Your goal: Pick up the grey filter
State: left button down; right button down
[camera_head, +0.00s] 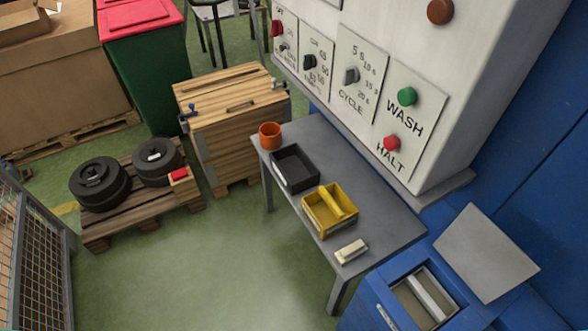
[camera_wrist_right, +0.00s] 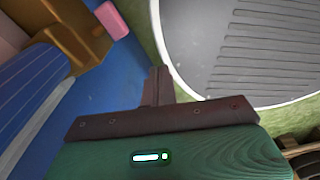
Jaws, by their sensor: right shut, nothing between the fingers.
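No object in view is clearly recognisable as the grey filter. In the head view a small pale block (camera_head: 351,250) lies on the near end of the grey table (camera_head: 385,215). A blue box (camera_head: 372,300) beside the table has an open top, and a pale bar (camera_head: 428,293) shows inside; I cannot tell what it is. My right gripper (camera_wrist_right: 158,74) shows only in the right wrist view, its fingers shut together and empty. Neither gripper shows in the head view.
On the table stand an orange cup (camera_head: 270,135), a black tray (camera_head: 295,167) and a yellow divided tray (camera_head: 318,220). A control panel (camera_head: 375,80) overhangs the table's right side. The right wrist view shows a large ribbed grey surface (camera_wrist_right: 262,50).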

aim_at(428, 304)
jog(key=z, duration=1.55)
